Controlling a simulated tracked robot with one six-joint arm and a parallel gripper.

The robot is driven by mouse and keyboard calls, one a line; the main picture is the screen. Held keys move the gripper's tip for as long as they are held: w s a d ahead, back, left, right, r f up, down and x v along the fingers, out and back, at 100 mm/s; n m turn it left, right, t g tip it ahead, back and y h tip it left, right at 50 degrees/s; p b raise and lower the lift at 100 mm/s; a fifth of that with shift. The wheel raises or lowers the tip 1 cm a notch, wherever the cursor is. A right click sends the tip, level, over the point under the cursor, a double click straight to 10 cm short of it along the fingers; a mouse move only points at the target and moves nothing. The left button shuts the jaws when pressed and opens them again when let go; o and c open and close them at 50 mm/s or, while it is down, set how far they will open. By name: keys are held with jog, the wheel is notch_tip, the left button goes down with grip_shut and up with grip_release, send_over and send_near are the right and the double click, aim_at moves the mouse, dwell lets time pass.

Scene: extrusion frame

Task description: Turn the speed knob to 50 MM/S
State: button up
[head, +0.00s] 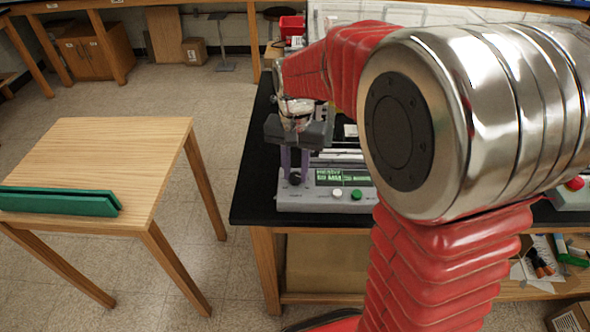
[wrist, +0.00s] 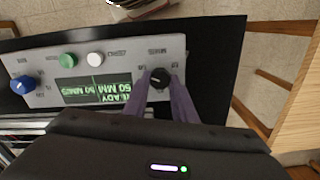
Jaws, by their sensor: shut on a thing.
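The black speed knob (wrist: 159,77) is on the grey control panel (wrist: 125,50), at the end of its face beside the display. My gripper (wrist: 161,88) has its two purple fingers on either side of the knob and is shut on it. In the head view my gripper (head: 295,172) reaches down to the panel's left end, and the knob (head: 295,180) is partly hidden between the fingers. The green-lit display (head: 343,177) shows READY; in the wrist view the display (wrist: 92,88) appears upside down and reads 50 MM and 50 MM/S.
A white button (head: 337,193) and a green button (head: 356,194) sit below the display. A blue knob (wrist: 22,85) is at the panel's other end. A wooden table (head: 110,160) with a green angled piece (head: 60,201) stands to the left, across a floor gap.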

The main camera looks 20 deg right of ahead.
aim_at(296, 175)
jog(key=shift+m, duration=0.3)
jog(key=o, duration=1)
jog(key=shift+o, duration=0.2)
notch_tip(296, 175, up, 14)
jog(key=shift+f, duration=0.15)
dwell(0.5)
